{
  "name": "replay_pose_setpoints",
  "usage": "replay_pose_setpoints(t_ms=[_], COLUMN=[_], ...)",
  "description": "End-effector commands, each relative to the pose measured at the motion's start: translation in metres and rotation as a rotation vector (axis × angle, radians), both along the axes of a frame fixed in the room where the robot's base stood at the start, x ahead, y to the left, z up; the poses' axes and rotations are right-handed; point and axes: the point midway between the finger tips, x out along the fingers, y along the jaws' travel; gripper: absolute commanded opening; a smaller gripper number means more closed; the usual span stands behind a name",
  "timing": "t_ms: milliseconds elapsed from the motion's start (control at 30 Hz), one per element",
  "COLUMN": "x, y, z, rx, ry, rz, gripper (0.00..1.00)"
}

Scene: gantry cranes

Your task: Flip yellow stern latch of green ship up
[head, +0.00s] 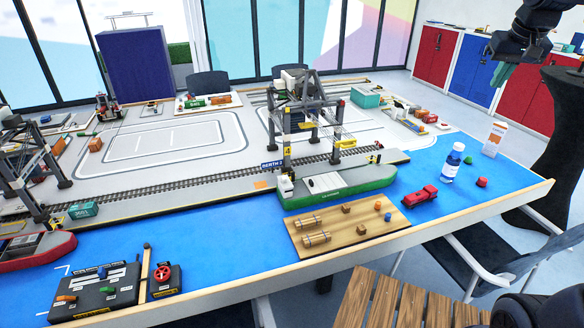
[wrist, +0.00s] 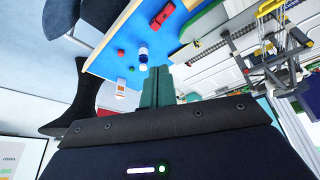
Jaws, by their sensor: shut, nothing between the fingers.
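The green ship (head: 345,188) floats on the blue water area beside the quay, under a crane, with a grey deck and a white bridge (head: 285,187) at its left end. I cannot make out its yellow stern latch; it is too small or hidden. Part of a green hull (wrist: 204,18) shows at the top of the wrist view. My gripper (head: 502,76) is high at the upper right, well away from the ship. Its green fingers also show in the wrist view (wrist: 157,88), shut together and empty.
A wooden board with small parts (head: 350,228) lies in front of the ship. Gantry crane number 4 (head: 287,140) rises over the ship. A chair (head: 490,255) stands at the table's front right.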

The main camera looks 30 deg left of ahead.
Motion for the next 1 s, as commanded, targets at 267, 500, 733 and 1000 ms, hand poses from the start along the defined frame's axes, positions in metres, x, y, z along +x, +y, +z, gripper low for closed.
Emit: replay_pose_setpoints(t_ms=[267, 500, 733, 1000], x=[0.051, 0.085, 0.108, 0.120], y=[0.077, 0.152, 0.232, 0.331], z=[0.011, 0.012, 0.006, -0.011], rx=[-0.004, -0.006, -0.007, -0.008], ry=[0.008, 0.012, 0.019, 0.025], rz=[0.091, 0.164, 0.237, 0.320], gripper=[0.00, 0.00, 0.00, 0.00])
